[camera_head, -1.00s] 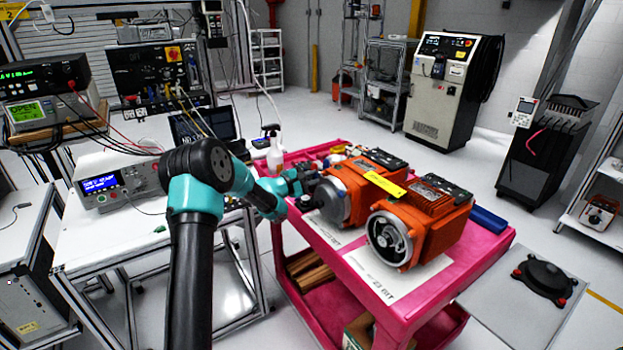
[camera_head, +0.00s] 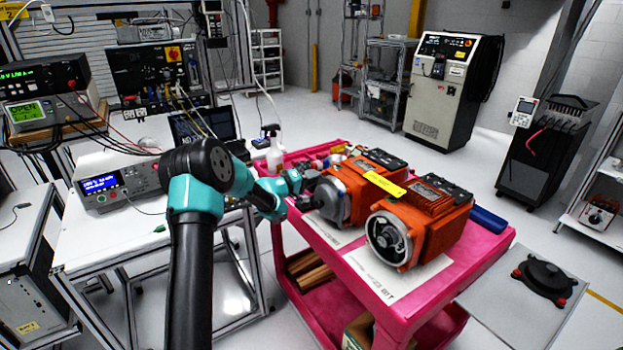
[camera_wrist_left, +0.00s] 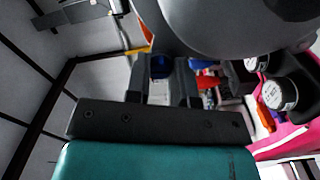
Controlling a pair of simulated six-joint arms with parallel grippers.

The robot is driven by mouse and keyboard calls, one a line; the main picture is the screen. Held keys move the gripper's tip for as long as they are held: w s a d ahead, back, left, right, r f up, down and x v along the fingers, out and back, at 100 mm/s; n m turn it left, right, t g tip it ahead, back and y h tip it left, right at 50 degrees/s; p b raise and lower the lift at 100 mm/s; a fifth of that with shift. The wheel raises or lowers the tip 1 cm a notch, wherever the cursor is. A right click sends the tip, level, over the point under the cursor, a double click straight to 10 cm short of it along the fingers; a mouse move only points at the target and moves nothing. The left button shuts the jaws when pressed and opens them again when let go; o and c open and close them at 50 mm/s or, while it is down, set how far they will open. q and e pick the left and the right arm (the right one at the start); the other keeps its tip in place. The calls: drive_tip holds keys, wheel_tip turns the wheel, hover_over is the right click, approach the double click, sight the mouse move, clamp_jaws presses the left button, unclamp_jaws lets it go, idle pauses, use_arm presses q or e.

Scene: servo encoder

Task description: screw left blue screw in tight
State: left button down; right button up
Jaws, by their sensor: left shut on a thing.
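In the head view, an orange motor (camera_head: 355,184) with a grey round face stands on the pink cart, on the left of two. My left gripper (camera_head: 312,184) is at the left side of this motor's face. In the left wrist view, the two dark fingers of the left gripper (camera_wrist_left: 163,82) are closed around a blue screw (camera_wrist_left: 161,66), just below the large grey curved body of the motor (camera_wrist_left: 225,30). In the head view the screw is hidden by the gripper. How deep it sits cannot be told. My right gripper is not in view.
A second orange motor (camera_head: 425,222) stands to the right on the pink cart (camera_head: 400,290). A blue cylinder (camera_head: 488,219) lies at the cart's right end. A spray bottle (camera_head: 273,152) and small items are at the cart's back left. A bench with instruments (camera_head: 105,187) is at the left.

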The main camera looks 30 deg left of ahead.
use_arm(q)
drive_tip(key=n, duration=2)
idle(3.0)
idle(0.4)
drive_tip(key=c, duration=1.3)
unclamp_jaws()
drive_tip(key=shift+a, duration=0.1)
drive_tip(key=o, duration=0.3)
